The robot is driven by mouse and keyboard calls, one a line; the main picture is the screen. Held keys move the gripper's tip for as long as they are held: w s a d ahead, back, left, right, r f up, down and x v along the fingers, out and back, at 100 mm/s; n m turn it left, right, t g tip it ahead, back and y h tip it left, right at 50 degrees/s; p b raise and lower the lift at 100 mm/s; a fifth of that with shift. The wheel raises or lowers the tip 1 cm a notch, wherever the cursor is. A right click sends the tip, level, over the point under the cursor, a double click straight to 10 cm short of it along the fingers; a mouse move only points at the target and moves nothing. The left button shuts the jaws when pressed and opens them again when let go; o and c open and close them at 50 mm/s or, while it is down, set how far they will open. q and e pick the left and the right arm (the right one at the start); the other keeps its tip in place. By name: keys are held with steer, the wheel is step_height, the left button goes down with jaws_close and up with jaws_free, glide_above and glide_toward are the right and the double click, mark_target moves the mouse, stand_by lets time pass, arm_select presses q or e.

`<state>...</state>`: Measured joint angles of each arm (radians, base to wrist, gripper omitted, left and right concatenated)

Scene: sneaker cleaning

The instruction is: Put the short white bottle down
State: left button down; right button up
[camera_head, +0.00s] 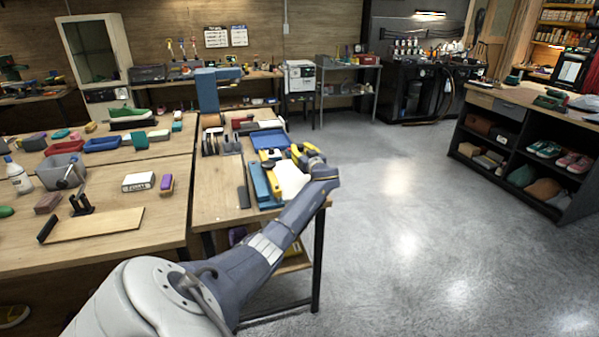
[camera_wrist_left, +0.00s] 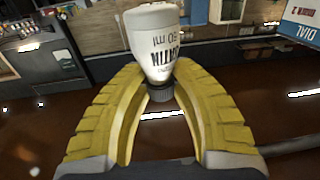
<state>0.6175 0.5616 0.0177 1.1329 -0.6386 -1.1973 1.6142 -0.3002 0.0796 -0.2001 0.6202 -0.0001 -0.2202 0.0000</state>
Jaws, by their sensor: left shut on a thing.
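The short white bottle (camera_wrist_left: 158,48) is between the yellow fingers of my left gripper (camera_wrist_left: 158,72) in the left wrist view. Its dark cap (camera_wrist_left: 161,94) points toward the palm, and dark lettering shows on its side. In the head view my left gripper (camera_head: 301,157) is over the right edge of the middle workbench (camera_head: 216,205). A white shape (camera_head: 290,178) shows beside its fingers; I cannot tell whether it is the bottle. My right gripper is not in view.
A blue tray (camera_head: 269,140) and a blue block (camera_head: 263,184) lie close to the gripper on the bench. Another white bottle (camera_head: 18,176) stands at the far left by a grey bin (camera_head: 50,173). Open floor (camera_head: 420,240) lies to the right.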

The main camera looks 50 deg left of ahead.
arm_select(q)
steer(key=shift+f, duration=5.2)
steer(key=shift+f, duration=0.1)
steer(key=c, duration=1.2)
jaws_free()
steer(key=shift+o, duration=0.2)
steer(key=shift+d, duration=0.15)
